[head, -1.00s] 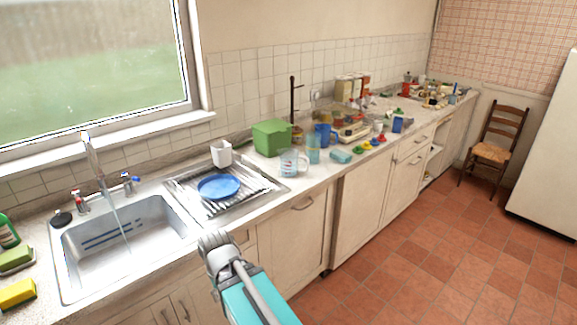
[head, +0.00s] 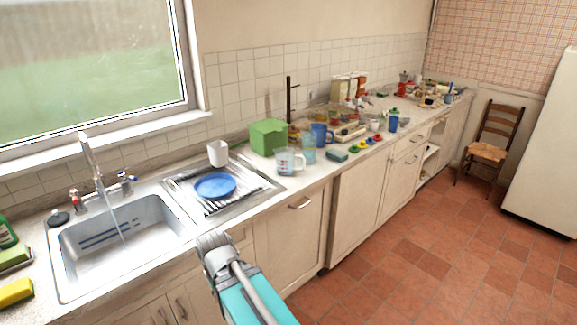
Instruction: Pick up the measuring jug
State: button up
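The measuring jug (head: 286,162) is clear with reddish markings and a handle on its right side. It stands upright on the counter, just right of the draining rack. My arm comes in from the bottom of the head view. Its grey end with my gripper (head: 214,243) is in front of the counter edge, below and left of the jug and well apart from it. The fingers are too small and foreshortened to tell whether they are open or shut. I see nothing held.
A blue plate (head: 215,186) lies on the draining rack, with a white cup (head: 218,153) behind it. A green box (head: 268,137) stands behind the jug. A clear bluish glass (head: 308,150) and blue mug (head: 322,135) are to its right. The sink (head: 120,235) is left.

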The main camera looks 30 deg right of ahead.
aim_at(289, 162)
jog(key=k, duration=1.25)
jog(key=z, duration=0.2)
jog(key=i, duration=0.8)
jog(key=z, duration=0.65)
jog(key=i, duration=1.2)
jog(key=z, duration=0.05)
